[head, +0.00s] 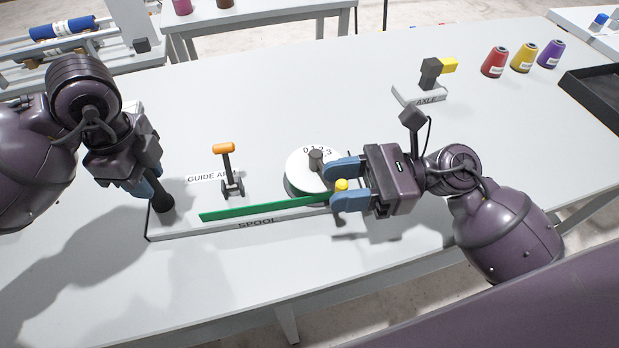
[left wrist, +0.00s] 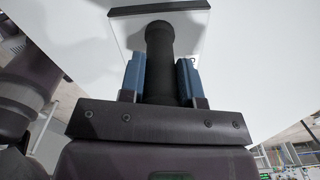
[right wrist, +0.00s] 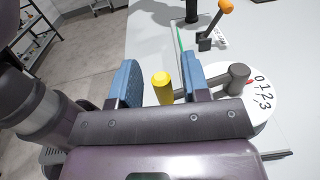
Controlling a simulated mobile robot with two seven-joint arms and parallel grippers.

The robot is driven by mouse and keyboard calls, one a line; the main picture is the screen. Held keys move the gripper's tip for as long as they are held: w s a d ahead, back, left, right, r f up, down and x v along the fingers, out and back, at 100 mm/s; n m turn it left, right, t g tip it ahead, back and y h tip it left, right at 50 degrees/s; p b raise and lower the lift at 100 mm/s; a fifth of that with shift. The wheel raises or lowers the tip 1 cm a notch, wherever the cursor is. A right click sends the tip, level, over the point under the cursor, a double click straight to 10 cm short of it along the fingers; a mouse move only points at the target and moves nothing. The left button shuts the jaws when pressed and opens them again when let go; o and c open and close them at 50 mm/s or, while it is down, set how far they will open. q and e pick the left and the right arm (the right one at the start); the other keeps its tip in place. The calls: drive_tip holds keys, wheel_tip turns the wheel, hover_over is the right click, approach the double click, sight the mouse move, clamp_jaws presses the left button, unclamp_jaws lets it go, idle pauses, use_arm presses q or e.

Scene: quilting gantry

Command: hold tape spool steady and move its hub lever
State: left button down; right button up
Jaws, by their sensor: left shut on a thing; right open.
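The tape spool (head: 296,178) is a white-topped disc with numerals, on a flat base (head: 190,232) marked SPOOL. Green tape (head: 255,208) runs left from it. A grey hub post (head: 316,158) stands on the spool, and the hub lever's yellow knob (head: 341,184) is beside it. My right gripper (head: 333,184) is open, with the yellow knob between its fingers; the knob also shows in the right wrist view (right wrist: 162,88), with gaps to both fingers. My left gripper (head: 150,183) is shut on a black upright handle (head: 163,203) at the base's left end, also in the left wrist view (left wrist: 160,40).
A guide arm with an orange handle (head: 223,148) stands between the black handle and the spool. An axle block with a yellow lever (head: 432,75) is behind. Red (head: 494,62), yellow and purple cones and a black tray (head: 600,100) are at right. The front table is clear.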

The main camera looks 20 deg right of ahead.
drive_tip(key=shift+f, duration=0.15)
drive_tip(key=shift+c, duration=0.2)
clamp_jaws()
drive_tip(key=shift+a, duration=0.1)
drive_tip(key=shift+w+a+m+t+h, duration=0.2)
drive_tip(key=shift+a+m+t+h, duration=0.7)
drive_tip(key=shift+m+t, duration=0.65)
drive_tip(key=shift+w+a+m+t+h, duration=0.15)
drive_tip(key=shift+a+m+t+h, duration=0.8)
drive_tip(key=shift+t, duration=0.95)
drive_tip(key=shift+w+a+m+t+h, duration=0.2)
drive_tip(key=shift+a+m+t+h, duration=0.65)
drive_tip(key=shift+m+t, duration=0.75)
drive_tip(key=shift+t, duration=0.25)
drive_tip(key=shift+o, duration=0.2)
unclamp_jaws()
